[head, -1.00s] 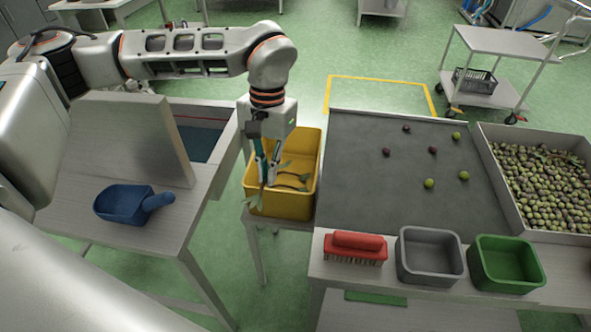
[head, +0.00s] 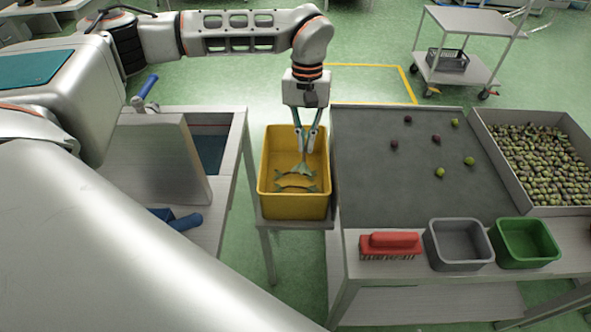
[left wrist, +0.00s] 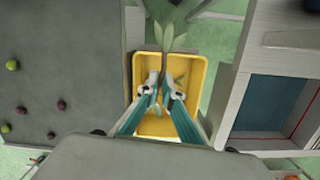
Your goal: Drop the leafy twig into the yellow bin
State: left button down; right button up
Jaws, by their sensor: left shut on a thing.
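My left gripper (head: 307,148) points down over the yellow bin (head: 265,190). It is shut on the leafy twig (head: 304,168), whose green leaves hang below the fingertips, over the bin's opening. In the left wrist view the fingers (left wrist: 163,92) are above the bin (left wrist: 198,75), and the twig (left wrist: 174,44) sticks out from between them past the bin's rim. More leafy bits (head: 295,187) lie inside the bin. How far the held twig is above them is hard to tell. My right gripper does not show.
The bin stands on a small stand between a left bench (head: 228,180) and a grey sorting table (head: 385,185) with several olives. A red brush (head: 390,243), a grey tub (head: 458,262) and a green tub (head: 524,260) line the table's front. An olive crate (head: 585,141) is at the right.

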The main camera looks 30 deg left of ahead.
pick_arm(q)
jog(key=w+a+f+n+p, duration=0.3)
jog(key=w+a+n+p, duration=0.1)
jog(key=w+a+n, duration=0.5)
notch_tip(320, 180, down, 6)
jog(key=s+m+b, duration=0.1)
jog(key=b, duration=0.3)
jog(key=shift+s+a+t+h+b, duration=0.25)
jog(key=shift+a+t+h+b, duration=0.05)
jog(key=shift+a+h, duration=0.1)
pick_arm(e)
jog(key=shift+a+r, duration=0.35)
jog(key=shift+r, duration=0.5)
pick_arm(q)
jog(key=c, duration=2.2)
grip_release()
jog(key=shift+o, duration=0.2)
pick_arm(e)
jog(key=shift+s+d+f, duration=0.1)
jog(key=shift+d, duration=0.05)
pick_arm(q)
notch_tip(320, 180, up, 12)
jog(key=a, duration=0.1)
jog(key=shift+w+a, duration=0.3)
jog(key=shift+w, duration=0.15)
jog(key=shift+f, duration=0.2)
